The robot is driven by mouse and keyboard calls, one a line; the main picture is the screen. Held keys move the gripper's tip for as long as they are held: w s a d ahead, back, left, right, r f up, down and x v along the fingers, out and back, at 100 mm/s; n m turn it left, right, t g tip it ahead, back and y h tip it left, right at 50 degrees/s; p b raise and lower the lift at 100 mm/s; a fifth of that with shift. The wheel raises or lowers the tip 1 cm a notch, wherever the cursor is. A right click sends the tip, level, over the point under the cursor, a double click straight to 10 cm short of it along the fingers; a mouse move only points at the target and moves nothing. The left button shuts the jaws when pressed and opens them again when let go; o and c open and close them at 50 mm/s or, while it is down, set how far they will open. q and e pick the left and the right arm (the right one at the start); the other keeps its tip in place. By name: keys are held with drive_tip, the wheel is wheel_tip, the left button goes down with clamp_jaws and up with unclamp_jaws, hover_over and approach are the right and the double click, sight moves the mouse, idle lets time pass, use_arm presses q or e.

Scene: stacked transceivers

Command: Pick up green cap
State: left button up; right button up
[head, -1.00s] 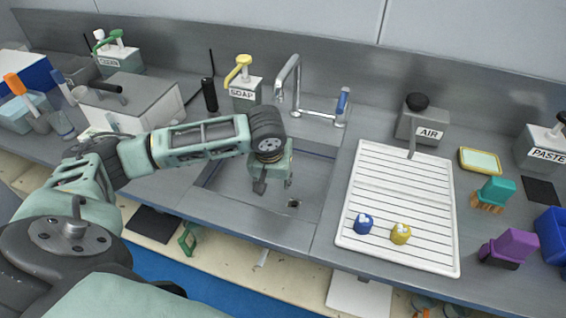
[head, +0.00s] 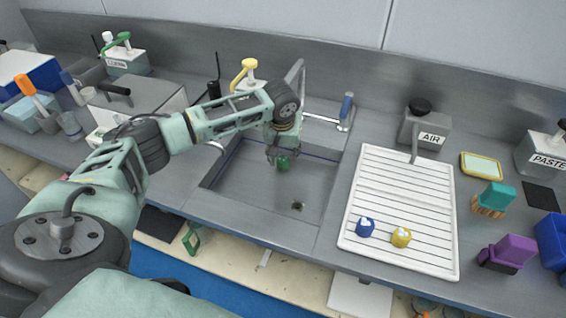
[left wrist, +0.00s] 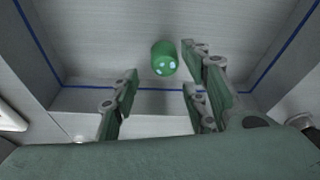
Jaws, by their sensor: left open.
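The green cap (head: 283,164) is in the sink basin (head: 245,192), near its back, just below my left gripper (head: 284,153). In the left wrist view the green cap (left wrist: 164,60) is a small rounded cylinder with pale spots on its near end. My left gripper (left wrist: 160,78) is open and empty there, with one finger left of the cap and two on the right. The cap appears just beyond the fingertips, closer to the right fingers. I cannot tell if any finger touches it. My right gripper is in neither view.
A faucet (head: 297,90) stands behind the sink, close to my left wrist, with a yellow-topped soap dispenser (head: 249,72) to its left. A white drainboard (head: 402,185) holds a blue cap (head: 365,227) and a yellow cap (head: 401,237). The front of the basin is clear.

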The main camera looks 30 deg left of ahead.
sight(285, 160)
use_arm(q)
drive_tip(key=x, duration=0.5)
drive_tip(key=shift+s, duration=0.15)
drive_tip(key=shift+d, duration=0.1)
drive_tip(key=shift+c, duration=0.3)
clamp_jaws()
drive_tip(key=shift+r, duration=0.1)
